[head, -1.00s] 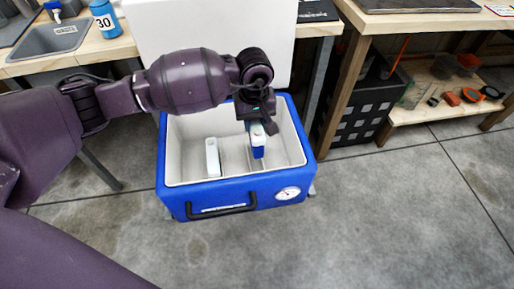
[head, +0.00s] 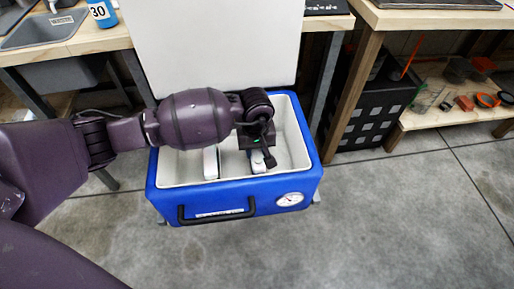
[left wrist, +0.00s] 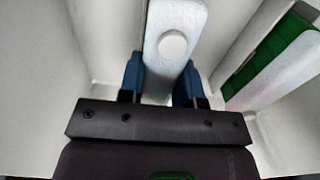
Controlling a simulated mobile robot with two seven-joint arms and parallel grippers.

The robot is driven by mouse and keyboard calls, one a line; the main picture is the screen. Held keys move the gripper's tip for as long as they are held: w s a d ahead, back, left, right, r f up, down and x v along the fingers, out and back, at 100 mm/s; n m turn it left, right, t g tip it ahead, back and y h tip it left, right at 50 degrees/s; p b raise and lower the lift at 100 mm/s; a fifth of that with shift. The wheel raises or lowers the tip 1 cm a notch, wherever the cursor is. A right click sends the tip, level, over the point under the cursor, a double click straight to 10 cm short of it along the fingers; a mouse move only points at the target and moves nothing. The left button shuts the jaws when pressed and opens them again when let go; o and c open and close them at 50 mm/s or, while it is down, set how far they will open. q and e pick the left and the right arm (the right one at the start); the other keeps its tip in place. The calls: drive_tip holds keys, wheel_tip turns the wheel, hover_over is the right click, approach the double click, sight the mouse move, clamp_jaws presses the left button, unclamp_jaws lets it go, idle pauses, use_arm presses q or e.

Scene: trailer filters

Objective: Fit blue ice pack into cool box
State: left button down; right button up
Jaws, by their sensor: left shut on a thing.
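The cool box (head: 165,200) is blue with a pale inside and stands open on the floor, its white lid (head: 215,45) raised behind. My left gripper (head: 262,147) is inside the box opening, pointing down. In the left wrist view its blue fingers (left wrist: 160,82) are shut on either side of the ice pack (left wrist: 172,18), which has a white top and round cap. The ice pack's top also shows in the head view (head: 258,164). Its lower part is hidden, so I cannot tell whether it touches the floor of the box. My right gripper is out of view.
A second pack (head: 210,163), white-topped, stands left of the gripper in the box; its green side (left wrist: 265,55) shows in the left wrist view. A workbench with a sink (head: 45,28) is behind left. A black crate (head: 368,120) and shelf (head: 450,112) are at right.

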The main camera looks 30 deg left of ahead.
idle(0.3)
use_arm(q)
drive_tip(key=c, duration=0.8)
unclamp_jaws()
drive_tip(key=shift+r, duration=0.2)
wheel_tip(320, 180, up, 12)
drive_tip(key=p, duration=0.3)
drive_tip(key=shift+p, duration=0.3)
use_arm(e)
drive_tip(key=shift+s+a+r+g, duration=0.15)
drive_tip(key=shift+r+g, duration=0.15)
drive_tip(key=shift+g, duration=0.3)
use_arm(q)
drive_tip(key=shift+s+f, duration=0.1)
drive_tip(key=shift+f, duration=0.05)
